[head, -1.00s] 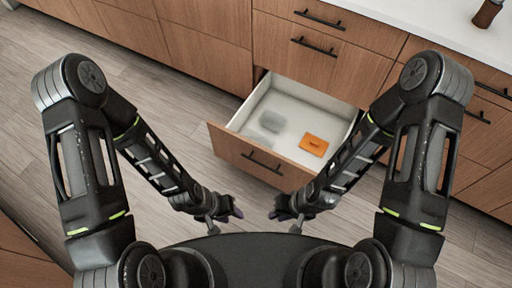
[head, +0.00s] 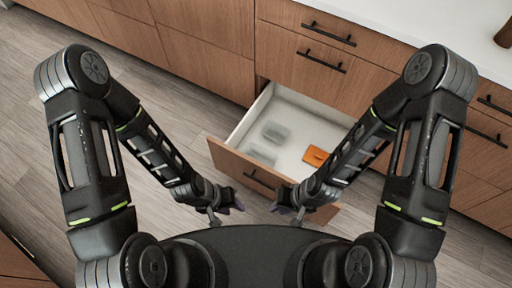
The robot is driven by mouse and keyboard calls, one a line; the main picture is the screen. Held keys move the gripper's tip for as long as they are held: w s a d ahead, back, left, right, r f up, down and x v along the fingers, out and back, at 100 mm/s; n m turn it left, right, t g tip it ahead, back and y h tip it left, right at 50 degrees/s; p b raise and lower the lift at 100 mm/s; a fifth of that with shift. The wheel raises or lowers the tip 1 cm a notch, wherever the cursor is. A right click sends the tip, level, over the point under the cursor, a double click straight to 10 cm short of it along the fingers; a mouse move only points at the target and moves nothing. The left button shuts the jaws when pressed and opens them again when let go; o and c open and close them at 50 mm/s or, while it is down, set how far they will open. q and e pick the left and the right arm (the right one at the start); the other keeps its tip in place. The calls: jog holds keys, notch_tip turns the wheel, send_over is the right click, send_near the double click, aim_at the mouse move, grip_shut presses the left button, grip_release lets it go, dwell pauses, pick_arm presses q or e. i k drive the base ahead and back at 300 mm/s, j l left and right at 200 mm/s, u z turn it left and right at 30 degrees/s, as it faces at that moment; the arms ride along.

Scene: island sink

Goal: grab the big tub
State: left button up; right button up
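Two clear, greyish tubs lie in the open drawer (head: 318,132), towards its left side. The back tub (head: 276,132) and the front tub (head: 262,155) are close together. They look similar in size, and I cannot tell surely which is the big one. My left gripper (head: 236,204) and my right gripper (head: 280,204) hang in front of the drawer, apart from the tubs. Both are small and dark here, and I cannot make out whether their fingers are open. Nothing is seen held in either.
An orange item (head: 315,156) lies at the right in the drawer, partly behind my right arm. The drawer front (head: 235,168) sticks out from the wooden cabinets (head: 205,55). A white counter (head: 440,22) runs above. The wood floor (head: 160,215) at left is clear.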

aim_at(267, 157)
jog(key=i+j, duration=0.1)
jog(key=j, duration=0.25)
jog(key=i+j, duration=0.1)
jog(key=j, duration=0.25)
jog(key=i+j, duration=0.1)
jog(key=j, duration=0.25)
jog(key=i+j, duration=0.1)
jog(key=j, duration=0.25)
jog(key=i+j, duration=0.1)
jog(key=j, duration=0.25)
jog(key=j+z, duration=0.1)
jog(key=z, duration=2.15)
